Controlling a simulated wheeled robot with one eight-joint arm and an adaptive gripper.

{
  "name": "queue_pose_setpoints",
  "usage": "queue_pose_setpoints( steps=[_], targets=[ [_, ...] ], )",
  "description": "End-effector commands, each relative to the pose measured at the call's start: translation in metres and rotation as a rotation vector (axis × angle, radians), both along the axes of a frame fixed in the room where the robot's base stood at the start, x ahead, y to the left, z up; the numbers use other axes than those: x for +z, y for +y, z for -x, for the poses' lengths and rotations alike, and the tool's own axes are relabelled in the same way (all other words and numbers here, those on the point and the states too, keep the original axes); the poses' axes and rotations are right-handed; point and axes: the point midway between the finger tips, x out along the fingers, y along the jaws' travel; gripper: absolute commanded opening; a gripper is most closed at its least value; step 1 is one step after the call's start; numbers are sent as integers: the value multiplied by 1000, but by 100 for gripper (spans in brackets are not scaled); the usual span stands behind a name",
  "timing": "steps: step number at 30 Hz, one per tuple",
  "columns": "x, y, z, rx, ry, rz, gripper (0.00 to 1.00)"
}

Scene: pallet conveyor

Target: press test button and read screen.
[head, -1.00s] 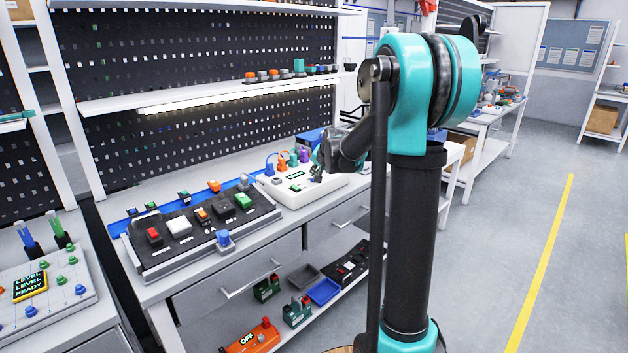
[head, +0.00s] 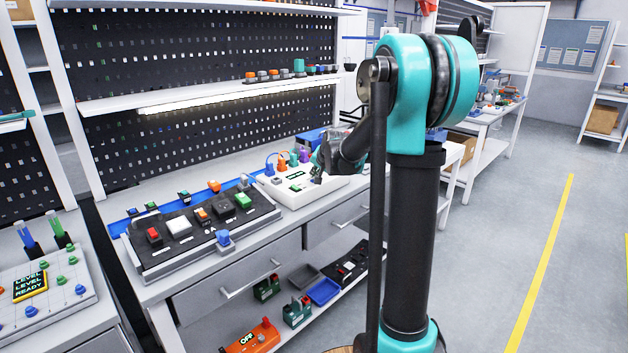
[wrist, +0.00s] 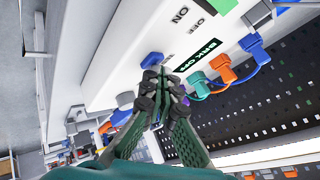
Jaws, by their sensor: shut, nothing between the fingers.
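A white test box (head: 333,184) stands on the bench in the head view, with a small dark screen (head: 296,175). In the wrist view the white box (wrist: 112,50) fills the upper middle, and its screen (wrist: 203,54) shows green text that seems to read "BRK OFF". ON and OFF labels are printed beside it. A blue knob or button (wrist: 152,59) sits on the box just beyond the fingertips; I cannot tell if it is touched. My gripper (wrist: 164,74) is shut and empty, its tips close to the box. In the head view my gripper (head: 317,174) is over the box's right part.
Orange (wrist: 222,68) and blue (wrist: 250,42) plugs with cables are beside the screen. A black panel (head: 205,229) with coloured switches lies left of the box. A pegboard (head: 215,120) and lit shelf rise behind. The floor at right is clear.

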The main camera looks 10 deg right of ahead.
Motion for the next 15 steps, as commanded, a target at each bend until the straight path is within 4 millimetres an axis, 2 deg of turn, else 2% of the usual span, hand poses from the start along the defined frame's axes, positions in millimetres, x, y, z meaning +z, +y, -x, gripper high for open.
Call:
queue_pose_setpoints(
  steps=[9, 15],
  targets=[
    [14, 0, 0, 0, 0, 0, 0],
    [16, 0, 0, 0, 0, 0, 0]
  ],
)
